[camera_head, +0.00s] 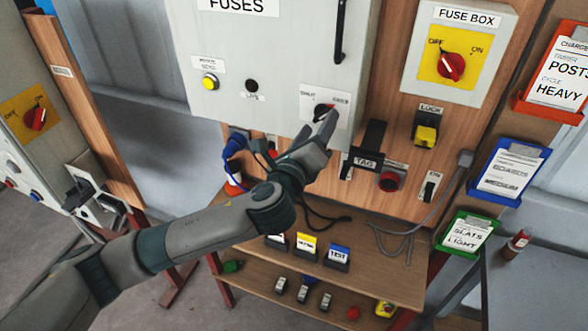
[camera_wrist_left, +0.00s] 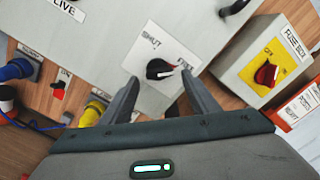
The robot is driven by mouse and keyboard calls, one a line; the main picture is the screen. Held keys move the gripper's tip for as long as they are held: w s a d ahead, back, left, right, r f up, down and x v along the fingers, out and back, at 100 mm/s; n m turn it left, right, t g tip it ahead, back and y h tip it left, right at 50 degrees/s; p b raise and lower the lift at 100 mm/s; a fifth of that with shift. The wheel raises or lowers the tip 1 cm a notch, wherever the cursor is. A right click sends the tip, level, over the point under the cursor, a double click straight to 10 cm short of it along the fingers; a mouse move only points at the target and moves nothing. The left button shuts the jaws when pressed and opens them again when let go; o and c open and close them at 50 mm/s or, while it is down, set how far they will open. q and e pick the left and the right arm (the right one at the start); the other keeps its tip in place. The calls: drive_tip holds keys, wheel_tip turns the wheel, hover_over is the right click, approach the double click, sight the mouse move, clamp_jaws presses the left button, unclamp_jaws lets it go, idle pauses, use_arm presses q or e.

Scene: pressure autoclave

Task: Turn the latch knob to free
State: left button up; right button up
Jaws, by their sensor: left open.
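The latch knob is a black knob (camera_head: 322,110) on a white plate low on the grey fuses cabinet door. It also shows in the left wrist view (camera_wrist_left: 158,70), with a pale pointer mark directed toward the FREE label (camera_wrist_left: 186,64), away from the SHUT label (camera_wrist_left: 151,41). My left gripper (camera_head: 326,126) is at the knob. In the left wrist view its two fingers (camera_wrist_left: 158,92) are apart, one on each side below the knob, with nothing between them. I cannot tell whether a fingertip touches the knob. My right gripper is out of view.
The fuse box (camera_head: 461,55) with a red switch is at the upper right. A black TAG holder (camera_head: 366,160), a red button (camera_head: 389,180) and a yellow lock (camera_head: 426,136) sit right of the gripper. A wooden shelf (camera_head: 390,285) with tags is below. A black door handle (camera_head: 340,30) rises above.

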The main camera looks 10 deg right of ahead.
use_arm(q)
drive_tip(key=b+v, duration=0.5)
drive_tip(key=v, duration=1)
drive_tip(key=shift+f, duration=0.1)
